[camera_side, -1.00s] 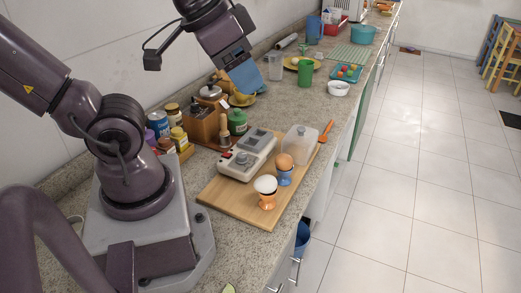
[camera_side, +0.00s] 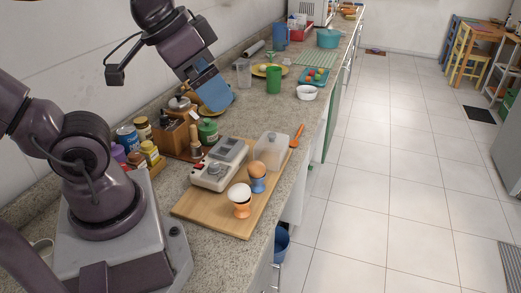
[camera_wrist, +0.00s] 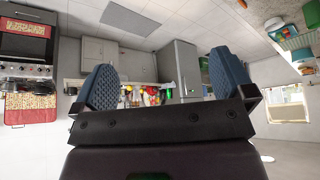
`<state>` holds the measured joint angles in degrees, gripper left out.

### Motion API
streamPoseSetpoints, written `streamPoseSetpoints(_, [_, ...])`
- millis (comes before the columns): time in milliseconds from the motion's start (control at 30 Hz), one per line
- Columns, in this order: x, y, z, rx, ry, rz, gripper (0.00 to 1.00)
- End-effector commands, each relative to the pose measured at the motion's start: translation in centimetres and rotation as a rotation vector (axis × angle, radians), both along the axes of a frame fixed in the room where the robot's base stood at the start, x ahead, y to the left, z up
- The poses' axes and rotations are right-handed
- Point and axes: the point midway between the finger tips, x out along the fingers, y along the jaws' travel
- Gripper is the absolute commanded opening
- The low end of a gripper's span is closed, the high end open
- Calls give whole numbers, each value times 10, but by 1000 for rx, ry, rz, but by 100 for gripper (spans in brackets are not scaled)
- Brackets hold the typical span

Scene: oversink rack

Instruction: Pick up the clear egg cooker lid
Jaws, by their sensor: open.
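The clear lid (camera_side: 271,152), a see-through box-like cover with a small knob on top, sits on the far right part of a wooden board (camera_side: 212,212) in the side view. The white egg cooker base (camera_side: 218,166) with a grey top stands just left of it. My gripper (camera_side: 214,97) has blue fingers and is in the air, left of and beyond the lid, well apart from it. In the wrist view my gripper (camera_wrist: 165,78) shows its two fingers wide apart with nothing between them. That view faces the room, and the lid does not show there.
Two egg cups with eggs, one orange (camera_side: 241,204) and one blue (camera_side: 258,178), stand in front of the lid. An orange utensil (camera_side: 296,136) lies beyond it. Jars (camera_side: 140,144) and a green pot (camera_side: 208,131) stand at the left. The counter's front edge is close on the right.

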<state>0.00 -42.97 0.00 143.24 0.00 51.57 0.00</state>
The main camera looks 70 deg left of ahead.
Motion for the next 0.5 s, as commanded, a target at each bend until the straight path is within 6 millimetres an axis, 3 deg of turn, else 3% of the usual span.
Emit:
streamPoseSetpoints(267, [15,9,-32,-27,173,40,100])
streamPoseSetpoints(500, [66,44,-84,-81,327,221,100])
